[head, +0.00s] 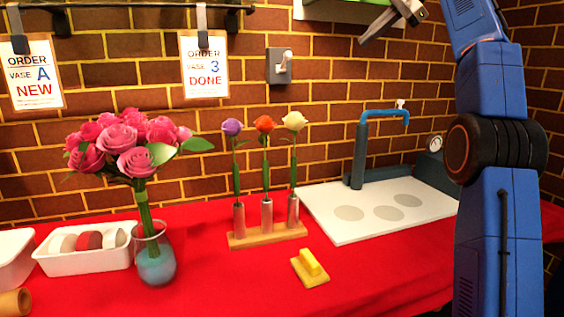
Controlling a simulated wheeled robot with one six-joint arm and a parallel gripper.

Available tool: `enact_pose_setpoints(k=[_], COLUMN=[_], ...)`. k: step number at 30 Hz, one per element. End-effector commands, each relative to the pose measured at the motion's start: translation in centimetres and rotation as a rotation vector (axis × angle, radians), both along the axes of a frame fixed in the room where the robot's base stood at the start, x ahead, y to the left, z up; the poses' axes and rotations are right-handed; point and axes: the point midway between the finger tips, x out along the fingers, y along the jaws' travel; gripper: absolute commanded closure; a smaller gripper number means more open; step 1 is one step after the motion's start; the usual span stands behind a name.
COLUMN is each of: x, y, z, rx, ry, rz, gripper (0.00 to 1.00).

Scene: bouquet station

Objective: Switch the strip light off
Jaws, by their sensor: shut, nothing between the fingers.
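A grey wall switch (280,66) with a pale toggle lever is mounted on the brick wall; the lever sticks out and slightly up. Part of a fixture with a white edge and green face (345,12) shows at the top edge; I cannot tell if it is the strip light. My gripper (391,27) is at the top, right of the switch and apart from it. It is shut and empty, partly cut off by the frame edge.
A pink rose bouquet in a glass vase (156,260) stands at left. Three flowers stand in a wooden holder (268,234) below the switch. A blue tap (360,155) stands behind a white board (378,222). Order cards (205,68) hang left of the switch.

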Motion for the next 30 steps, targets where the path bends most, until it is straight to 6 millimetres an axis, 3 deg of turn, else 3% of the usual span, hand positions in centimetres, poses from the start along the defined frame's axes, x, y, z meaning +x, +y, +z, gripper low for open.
enact_pose_setpoints(k=[11,17,23,30], x=[-1.6,-3.7,-7.1,-12.2], y=[0.6,1.0,1.2,1.1], z=[-0.3,-1.5,-4.4,-9.5], rx=[-0.048,-0.108,-0.203,-0.333], ry=[-0.033,-0.066,-0.107,-0.153], rz=[0.008,0.021,0.049,0.106], gripper=[1.00,1.00,1.00,1.00])
